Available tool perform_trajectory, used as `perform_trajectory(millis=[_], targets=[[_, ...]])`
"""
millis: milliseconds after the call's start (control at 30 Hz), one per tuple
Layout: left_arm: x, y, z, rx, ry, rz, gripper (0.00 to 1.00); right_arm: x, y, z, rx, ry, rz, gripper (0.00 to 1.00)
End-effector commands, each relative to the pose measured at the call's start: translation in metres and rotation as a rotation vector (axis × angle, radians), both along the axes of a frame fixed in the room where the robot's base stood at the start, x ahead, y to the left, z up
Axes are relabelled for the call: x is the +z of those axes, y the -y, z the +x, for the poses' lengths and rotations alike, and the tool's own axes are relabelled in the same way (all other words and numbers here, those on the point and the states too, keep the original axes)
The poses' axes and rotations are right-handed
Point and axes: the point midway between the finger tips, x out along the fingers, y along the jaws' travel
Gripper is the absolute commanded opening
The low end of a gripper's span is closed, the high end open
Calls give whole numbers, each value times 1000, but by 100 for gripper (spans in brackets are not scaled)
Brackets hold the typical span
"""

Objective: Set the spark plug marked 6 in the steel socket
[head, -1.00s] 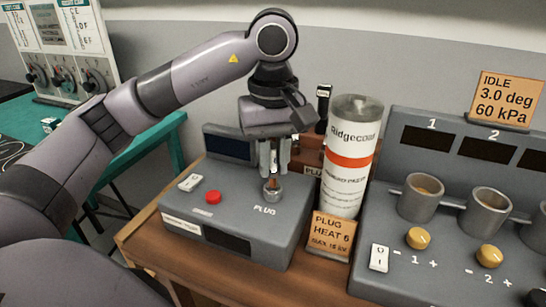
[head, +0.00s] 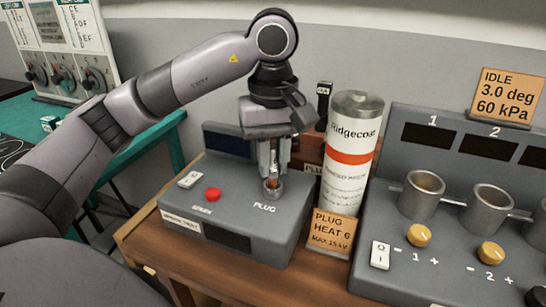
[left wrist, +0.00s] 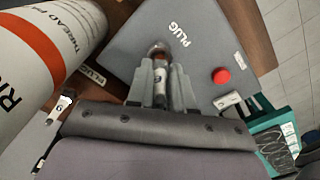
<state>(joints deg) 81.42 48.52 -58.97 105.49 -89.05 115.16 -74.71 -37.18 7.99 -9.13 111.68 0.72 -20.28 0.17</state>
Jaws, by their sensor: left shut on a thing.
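My left gripper (head: 272,166) points down over the test box and is shut on a spark plug (left wrist: 160,74), seen as a pale and coppery piece between the fingers. The steel socket (head: 273,190) is a small metal cup beside the word PLUG; it also shows in the left wrist view (left wrist: 159,50). The plug's lower end is at the socket's mouth. How deep it sits, and whether it touches, I cannot tell. No mark on the held plug is readable. My right gripper is not in view.
The grey test box (head: 240,215) has a red button (head: 212,194) and a white switch (head: 190,179). A tall Ridgecoat can (head: 350,150) stands close to the right of the gripper, behind a "PLUG HEAT 6" card (head: 333,231). A grey panel with metal cups (head: 424,195) is farther right.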

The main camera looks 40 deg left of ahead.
Motion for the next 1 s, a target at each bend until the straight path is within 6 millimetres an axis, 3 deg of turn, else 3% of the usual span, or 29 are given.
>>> perform_trajectory(millis=[833, 867, 900, 933, 1000], targets=[[-6, 0, 0, 0, 0, 0, 0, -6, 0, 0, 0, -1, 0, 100], [-6, 0, 0, 0, 0, 0, 24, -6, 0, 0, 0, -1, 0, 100], [-6, 0, 0, 0, 0, 0, 37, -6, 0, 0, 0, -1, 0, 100], [-6, 0, 0, 0, 0, 0, 47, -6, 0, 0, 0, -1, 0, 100], [-6, 0, 0, 0, 0, 0, 51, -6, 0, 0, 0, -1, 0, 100]])
